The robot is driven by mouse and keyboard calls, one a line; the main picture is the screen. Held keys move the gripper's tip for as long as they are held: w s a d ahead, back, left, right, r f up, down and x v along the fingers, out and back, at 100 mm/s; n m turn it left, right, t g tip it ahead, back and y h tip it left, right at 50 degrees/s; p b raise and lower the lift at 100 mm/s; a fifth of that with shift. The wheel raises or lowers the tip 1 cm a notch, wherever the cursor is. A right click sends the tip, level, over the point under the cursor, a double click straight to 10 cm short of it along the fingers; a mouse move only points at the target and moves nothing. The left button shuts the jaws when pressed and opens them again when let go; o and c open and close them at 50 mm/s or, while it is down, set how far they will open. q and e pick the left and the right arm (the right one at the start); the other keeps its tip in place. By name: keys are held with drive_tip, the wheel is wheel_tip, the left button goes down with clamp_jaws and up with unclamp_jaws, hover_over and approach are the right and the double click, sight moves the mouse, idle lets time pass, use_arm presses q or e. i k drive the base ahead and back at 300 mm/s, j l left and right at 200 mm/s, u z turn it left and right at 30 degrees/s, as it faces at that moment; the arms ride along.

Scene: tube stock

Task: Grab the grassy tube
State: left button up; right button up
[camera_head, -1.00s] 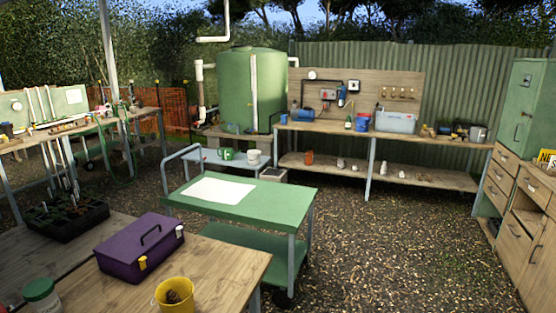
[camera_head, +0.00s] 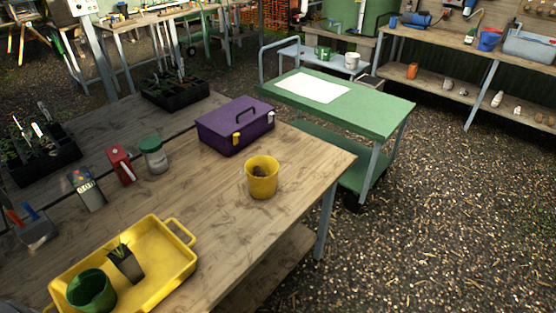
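A dark square tube pot with thin grassy green leaves (camera_head: 127,266) stands in the yellow tray (camera_head: 172,287) at the lower left of the table. It leans a little. A round green pot (camera_head: 92,292) sits beside it at the tray's near-left side. Several other dark tubes with seedlings stand in black crates, one at the left edge (camera_head: 40,158) and one farther back (camera_head: 175,95); their leaves are too small to tell apart. Neither of my grippers is in view.
A green cart (camera_head: 375,112) stands behind. Gravel at the right is clear.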

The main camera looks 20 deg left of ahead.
sight(123, 258)
drive_tip(key=k+u, duration=0.1)
drive_tip(key=u, duration=1.75)
